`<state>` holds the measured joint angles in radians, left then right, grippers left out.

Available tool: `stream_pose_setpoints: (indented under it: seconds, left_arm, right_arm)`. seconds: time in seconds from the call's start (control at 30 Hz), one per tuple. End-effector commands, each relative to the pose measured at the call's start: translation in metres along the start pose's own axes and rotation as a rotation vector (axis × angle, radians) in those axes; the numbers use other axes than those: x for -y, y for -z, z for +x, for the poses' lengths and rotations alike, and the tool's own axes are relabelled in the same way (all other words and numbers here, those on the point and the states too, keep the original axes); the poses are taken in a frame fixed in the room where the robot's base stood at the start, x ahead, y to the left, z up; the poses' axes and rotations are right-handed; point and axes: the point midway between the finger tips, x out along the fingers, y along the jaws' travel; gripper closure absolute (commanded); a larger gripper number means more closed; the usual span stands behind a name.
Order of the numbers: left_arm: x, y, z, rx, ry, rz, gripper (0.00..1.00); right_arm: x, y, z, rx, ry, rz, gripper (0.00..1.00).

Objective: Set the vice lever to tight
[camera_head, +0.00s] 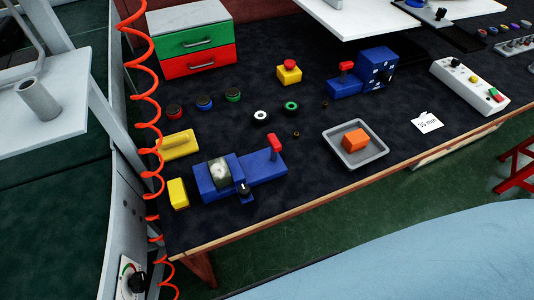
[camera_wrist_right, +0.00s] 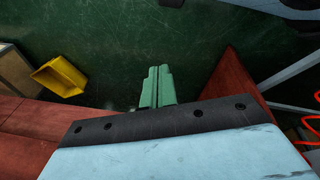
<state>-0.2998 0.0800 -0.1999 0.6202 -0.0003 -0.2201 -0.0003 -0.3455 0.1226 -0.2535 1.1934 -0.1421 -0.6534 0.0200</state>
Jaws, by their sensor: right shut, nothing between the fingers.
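A blue vice (camera_head: 260,167) sits near the front left of the dark workbench in the head view. A pale grey block (camera_head: 219,173) shows at its left end. A red-topped lever (camera_head: 275,143) stands up at its right end, and a black knob or handle (camera_head: 243,190) sticks out at its front. Which of the two is the vice lever, I cannot tell for sure. My right gripper (camera_wrist_right: 156,88) shows in the right wrist view with its two greenish fingers together and nothing between them. It is away from the vice, over green floor. My left gripper is not in view.
Yellow blocks (camera_head: 178,193) lie close left of the vice. A grey tray (camera_head: 372,155) with an orange cube stands to its right. Another blue device (camera_head: 378,68) with a red knob stands behind. An orange coiled cable (camera_head: 147,115) hangs at the bench's left edge.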

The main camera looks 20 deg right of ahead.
Motion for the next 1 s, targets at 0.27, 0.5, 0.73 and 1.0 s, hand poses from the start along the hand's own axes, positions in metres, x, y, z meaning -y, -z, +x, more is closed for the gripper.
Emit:
stream_pose_setpoints:
  seconds: [0.27, 0.5, 0.73, 1.0]
  left_arm:
    - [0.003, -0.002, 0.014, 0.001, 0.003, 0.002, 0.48]
    - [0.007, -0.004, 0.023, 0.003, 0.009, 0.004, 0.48]
    - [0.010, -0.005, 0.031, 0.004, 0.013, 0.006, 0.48]
    - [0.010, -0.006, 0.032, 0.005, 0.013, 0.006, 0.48]
  right_arm:
    - [-0.024, 0.076, -0.061, -0.066, -0.103, -0.047, 1.00]
    - [-0.041, 0.116, -0.128, -0.114, -0.190, -0.043, 1.00]
    - [-0.057, 0.146, -0.185, -0.176, -0.336, -0.076, 1.00]
    - [-0.069, 0.188, -0.202, -0.291, -0.629, -0.280, 1.00]
